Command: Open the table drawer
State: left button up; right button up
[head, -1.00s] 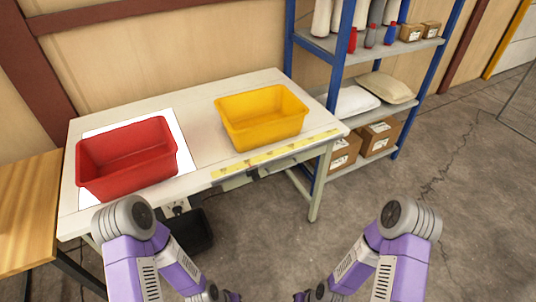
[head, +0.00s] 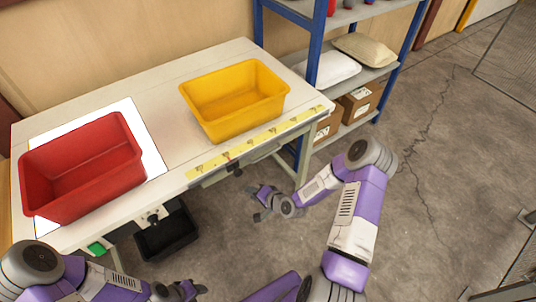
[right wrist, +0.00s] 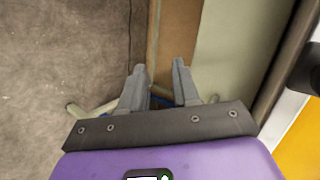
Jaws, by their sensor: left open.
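The white table (head: 165,62) stands against the wall, tilted in the head view. Under its front edge, below the yellow measuring strip, a narrow drawer front (head: 215,178) with dark parts shows; it looks closed. My right gripper (head: 256,202) is open and empty, in front of and below the table edge, apart from the drawer. In the right wrist view its two fingers (right wrist: 158,76) stand apart with nothing between them. My left gripper (head: 198,290) is low at the bottom of the head view, open, away from the table.
A red bin (head: 85,170) and a yellow bin (head: 235,98) sit on the table. A black bin (head: 166,235) is below the table's front. A blue-framed shelf (head: 318,50) with pillows and boxes stands to the right. The floor (head: 440,180) at right is mostly clear.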

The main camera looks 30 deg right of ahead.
aim_at(270, 152)
jog(key=w+d+r+m+t+h, duration=0.1)
jog(key=w+d+r+m+t, duration=0.15)
jog(key=d, duration=0.45)
jog(key=w+d+r+m+t+h, duration=0.1)
jog(key=d+r+m+t+h, duration=0.15)
jog(key=d, duration=0.45)
jog(key=shift+y, duration=0.25)
jog(key=x, duration=0.2)
jog(key=b+x, duration=0.1)
jog(key=x, duration=0.1)
jog(key=r+b+x, duration=0.1)
jog(key=x, duration=0.2)
jog(key=shift+w+a+f, duration=0.1)
jog(key=shift+w+a, duration=0.05)
grip_shut()
